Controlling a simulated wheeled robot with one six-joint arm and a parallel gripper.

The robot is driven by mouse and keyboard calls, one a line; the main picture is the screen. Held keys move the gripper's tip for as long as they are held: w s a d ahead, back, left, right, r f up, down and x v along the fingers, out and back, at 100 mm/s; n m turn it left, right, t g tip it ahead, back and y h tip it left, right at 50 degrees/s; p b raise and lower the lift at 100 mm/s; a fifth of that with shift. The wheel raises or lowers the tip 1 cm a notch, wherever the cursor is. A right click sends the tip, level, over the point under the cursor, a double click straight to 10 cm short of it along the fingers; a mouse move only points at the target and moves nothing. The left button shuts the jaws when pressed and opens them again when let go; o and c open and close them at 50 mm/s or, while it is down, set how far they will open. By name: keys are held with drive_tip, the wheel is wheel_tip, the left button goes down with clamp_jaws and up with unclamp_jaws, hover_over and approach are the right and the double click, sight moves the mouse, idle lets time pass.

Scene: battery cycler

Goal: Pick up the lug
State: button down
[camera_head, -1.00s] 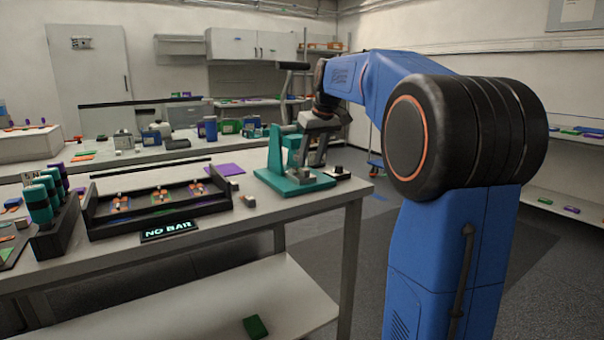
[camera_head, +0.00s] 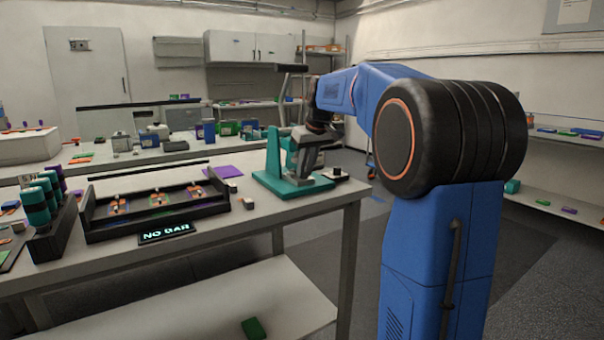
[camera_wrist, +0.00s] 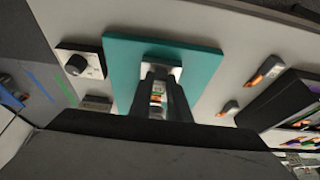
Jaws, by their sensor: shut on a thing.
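My gripper (camera_wrist: 158,100) reaches down over the teal base plate (camera_wrist: 205,62) of the teal press. Its two dark fingers are shut on the lug (camera_wrist: 157,91), a small silver and orange piece showing between them. A grey block (camera_wrist: 176,53) on the plate lies just beyond the fingertips. In the head view my gripper (camera_head: 302,172) is low beside the upright of the teal press (camera_head: 274,160). The lug cannot be made out there. Whether the lug touches the block or plate is unclear.
Two similar small pieces (camera_wrist: 265,70) (camera_wrist: 228,108) lie on the table beside the plate. A black knob box (camera_head: 338,174) stands on the other side, near the table edge. A dark tray (camera_head: 155,225) with a "NO BAR" sign (camera_head: 166,232) stands to the left.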

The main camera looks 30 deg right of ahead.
drive_tip(key=shift+r, duration=0.1)
drive_tip(key=shift+r, duration=0.5)
drive_tip(key=shift+s+r, duration=0.2)
drive_tip(key=s, duration=1.7)
drive_tip(key=shift+s+d, duration=0.25)
drive_tip(key=shift+s, duration=0.05)
